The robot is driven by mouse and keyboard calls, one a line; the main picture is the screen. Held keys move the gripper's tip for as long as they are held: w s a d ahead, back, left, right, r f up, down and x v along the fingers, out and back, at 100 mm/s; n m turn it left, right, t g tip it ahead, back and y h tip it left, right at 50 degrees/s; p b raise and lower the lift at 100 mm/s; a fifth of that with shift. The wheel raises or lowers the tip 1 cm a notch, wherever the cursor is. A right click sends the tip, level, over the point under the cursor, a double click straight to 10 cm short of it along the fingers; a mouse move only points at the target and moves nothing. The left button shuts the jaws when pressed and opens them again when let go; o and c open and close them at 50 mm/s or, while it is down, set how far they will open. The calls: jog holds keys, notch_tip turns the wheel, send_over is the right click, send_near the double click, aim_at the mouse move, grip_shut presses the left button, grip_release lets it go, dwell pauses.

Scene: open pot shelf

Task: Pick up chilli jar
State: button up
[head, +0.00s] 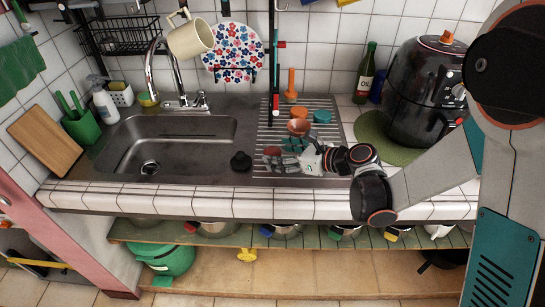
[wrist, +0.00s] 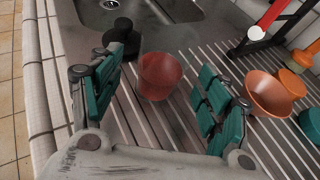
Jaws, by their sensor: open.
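The chilli jar, a small see-through jar with red contents, stands on the ribbed drainboard in the wrist view (wrist: 160,76). In the head view its red part (head: 272,151) shows at the left end of my gripper. My gripper (head: 285,161) is low over the drainboard, reaching in from the right. In the wrist view my gripper (wrist: 158,98) is open, with teal-padded fingers on the left and right of the jar. Gaps show between the jar and both fingers. I cannot tell whether the jar has a lid.
A black stopper-like object (head: 240,161) stands close left of the jar. An orange bowl (head: 299,127) and teal cup (head: 322,116) stand behind. The sink (head: 180,140) is left, the black air fryer (head: 425,90) right. A dark rack post (head: 273,70) rises behind.

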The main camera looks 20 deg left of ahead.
aim_at(280, 153)
jog(key=b+x, duration=0.1)
jog(key=x, duration=0.2)
jog(key=shift+w+a+f, duration=0.15)
jog(key=shift+w+a, duration=0.05)
jog(key=c, duration=1.3)
